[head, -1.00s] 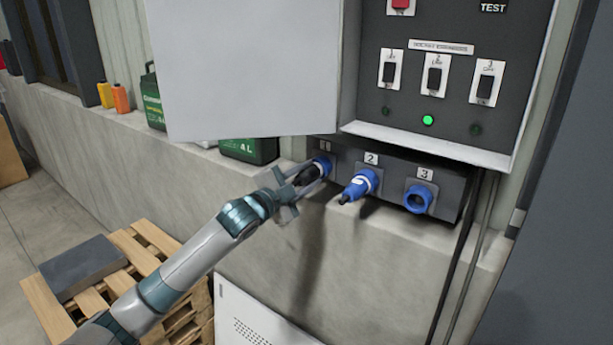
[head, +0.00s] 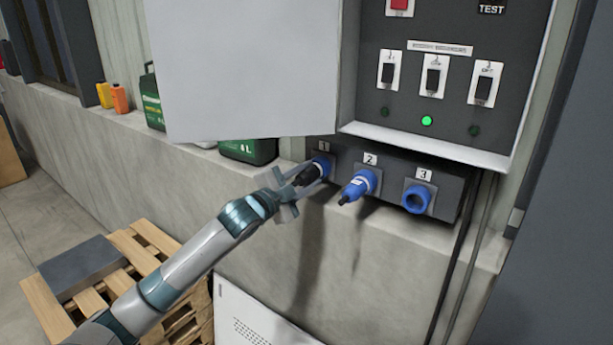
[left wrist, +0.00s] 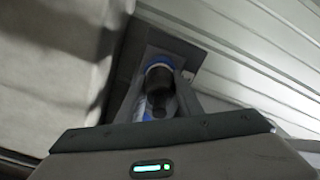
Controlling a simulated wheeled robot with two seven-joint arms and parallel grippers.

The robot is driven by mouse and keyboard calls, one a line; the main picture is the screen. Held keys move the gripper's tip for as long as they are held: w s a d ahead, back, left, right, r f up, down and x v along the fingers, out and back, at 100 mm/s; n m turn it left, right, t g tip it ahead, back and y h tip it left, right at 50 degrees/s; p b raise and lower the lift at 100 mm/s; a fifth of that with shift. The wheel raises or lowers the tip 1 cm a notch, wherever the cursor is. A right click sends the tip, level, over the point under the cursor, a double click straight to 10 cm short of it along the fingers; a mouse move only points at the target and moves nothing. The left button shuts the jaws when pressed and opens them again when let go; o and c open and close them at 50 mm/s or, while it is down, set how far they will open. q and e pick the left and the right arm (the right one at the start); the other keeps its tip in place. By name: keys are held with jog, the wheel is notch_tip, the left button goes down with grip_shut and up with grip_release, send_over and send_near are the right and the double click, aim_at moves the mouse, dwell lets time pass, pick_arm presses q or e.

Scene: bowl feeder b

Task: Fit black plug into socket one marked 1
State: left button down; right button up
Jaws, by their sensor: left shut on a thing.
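The black plug (head: 308,176) is in the grip of my left gripper (head: 299,181), which is shut on it. The plug's front end meets blue socket one (head: 323,163), under the label 1, in the head view. How deep it sits cannot be told. In the left wrist view the black plug (left wrist: 160,82) shows between the fingers, with the blue of the socket (left wrist: 158,63) around and behind it. My right gripper does not show.
Blue socket three (head: 417,198) is empty. The grey cabinet door (head: 245,70) hangs open above my gripper. Green cans (head: 249,150) stand on the ledge at left. A wooden pallet (head: 150,243) is below.

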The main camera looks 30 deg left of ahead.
pick_arm(q)
jog(key=shift+r, duration=0.25)
dwell(0.7)
jog(key=c, duration=1.6)
grip_release()
jog(key=o, duration=0.4)
jog(key=shift+w, duration=0.1)
jog(key=shift+w+f, duration=0.2)
jog(key=shift+s, duration=0.1)
jog(key=shift+s+f+b, duration=0.15)
jog(key=shift+s+b, duration=0.15)
jog(key=shift+s, duration=0.45)
jog(key=shift+s+a+r+b, duration=0.15)
jog(key=shift+s+b, duration=1)
jog(key=shift+s, duration=1.45)
jog(key=shift+s+a+b, duration=0.3)
jog(key=shift+s+b, duration=0.8)
jog(key=shift+s, duration=1.55)
jog(key=shift+s+a+r+b, duration=0.15)
jog(key=shift+s+b, duration=1)
jog(key=shift+s, duration=1.45)
